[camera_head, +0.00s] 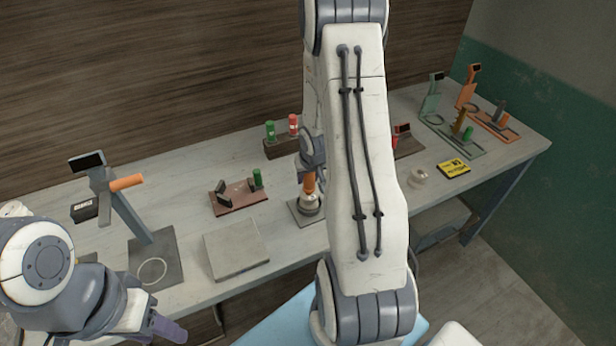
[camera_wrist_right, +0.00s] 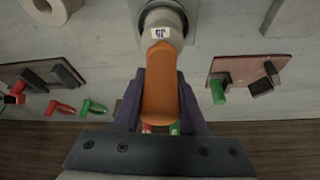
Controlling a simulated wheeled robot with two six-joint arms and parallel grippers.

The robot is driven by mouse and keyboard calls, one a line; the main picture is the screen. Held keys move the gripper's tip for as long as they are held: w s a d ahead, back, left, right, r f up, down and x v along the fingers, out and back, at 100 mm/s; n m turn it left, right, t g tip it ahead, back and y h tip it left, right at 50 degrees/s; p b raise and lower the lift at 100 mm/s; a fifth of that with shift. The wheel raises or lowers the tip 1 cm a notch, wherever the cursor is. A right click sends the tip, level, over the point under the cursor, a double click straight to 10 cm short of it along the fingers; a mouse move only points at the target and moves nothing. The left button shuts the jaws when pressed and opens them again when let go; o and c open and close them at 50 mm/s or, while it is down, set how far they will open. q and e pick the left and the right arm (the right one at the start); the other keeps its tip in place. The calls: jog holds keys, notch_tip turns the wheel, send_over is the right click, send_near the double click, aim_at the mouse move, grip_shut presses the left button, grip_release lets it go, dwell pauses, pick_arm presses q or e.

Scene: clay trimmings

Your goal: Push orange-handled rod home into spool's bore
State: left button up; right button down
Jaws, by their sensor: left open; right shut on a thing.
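The orange-handled rod (camera_head: 309,183) stands upright over the pale spool (camera_head: 309,204). In the right wrist view its orange handle (camera_wrist_right: 160,90) lies between the fingers of my right gripper (camera_wrist_right: 160,76), which is shut on it. The handle's end meets the spool (camera_wrist_right: 165,18) near a small white label; no bare shaft shows, and the bore is hidden. I cannot tell how deep the rod sits. The spool rests on a grey plate (camera_head: 298,213). My left gripper (camera_head: 166,330) is open, away at the lower left, partly seen.
A stand with an orange peg (camera_head: 127,182) is on the left. A grey slab (camera_head: 236,250) and a brown tray (camera_head: 238,198) lie left of the spool. A pale ring (camera_head: 417,178) and yellow label box (camera_head: 453,169) lie right. My right arm hides part of the bench.

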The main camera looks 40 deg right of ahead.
jog(key=shift+f+b, duration=0.5)
jog(key=shift+f, duration=0.4)
dwell(1.9)
jog(key=shift+s+a+f, duration=0.1)
jog(key=shift+s, duration=0.05)
dwell(2.0)
jog(key=shift+r+p, duration=1.9)
jog(key=shift+r, duration=0.1)
jog(key=shift+r+p, duration=3.7)
jog(key=shift+r, duration=0.05)
